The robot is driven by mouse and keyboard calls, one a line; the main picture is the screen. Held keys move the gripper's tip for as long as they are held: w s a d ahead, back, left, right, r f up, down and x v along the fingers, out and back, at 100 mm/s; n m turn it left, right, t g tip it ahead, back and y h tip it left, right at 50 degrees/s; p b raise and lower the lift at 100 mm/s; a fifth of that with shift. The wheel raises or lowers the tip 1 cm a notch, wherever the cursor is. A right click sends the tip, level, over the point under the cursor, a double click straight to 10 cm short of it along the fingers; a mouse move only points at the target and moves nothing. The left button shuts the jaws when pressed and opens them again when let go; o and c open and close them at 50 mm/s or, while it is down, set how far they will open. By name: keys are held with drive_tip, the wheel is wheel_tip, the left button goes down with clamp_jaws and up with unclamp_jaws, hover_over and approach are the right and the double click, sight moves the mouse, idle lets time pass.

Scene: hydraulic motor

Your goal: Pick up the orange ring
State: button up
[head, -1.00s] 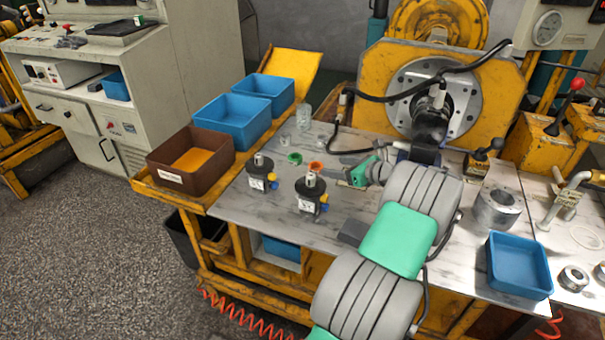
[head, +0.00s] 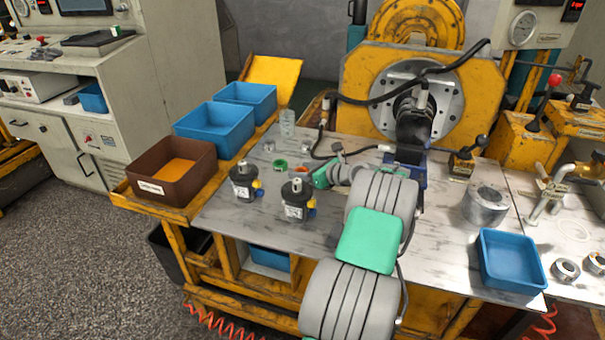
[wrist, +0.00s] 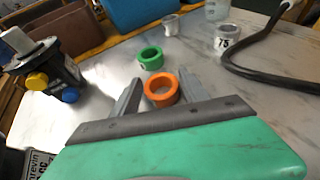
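The orange ring (wrist: 162,101) lies flat on the metal tabletop. In the wrist view it sits between the two grey fingers of my gripper (wrist: 161,77), which are open. A narrow gap shows on either side of it, and I cannot tell whether a finger touches it. In the head view the orange ring (head: 301,169) is partly hidden by my gripper (head: 312,172), which reaches it from the right. A green ring (wrist: 151,58) lies just beyond it, and also shows in the head view (head: 281,164).
Two black motors (head: 242,183) (head: 296,203) stand left of and in front of the ring. A black hose (wrist: 262,73) curves across the table on the right. A brown bin (head: 172,172) and blue bins (head: 215,127) stand at left, another blue bin (head: 510,262) at right.

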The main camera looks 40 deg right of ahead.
drive_tip(key=c, duration=1)
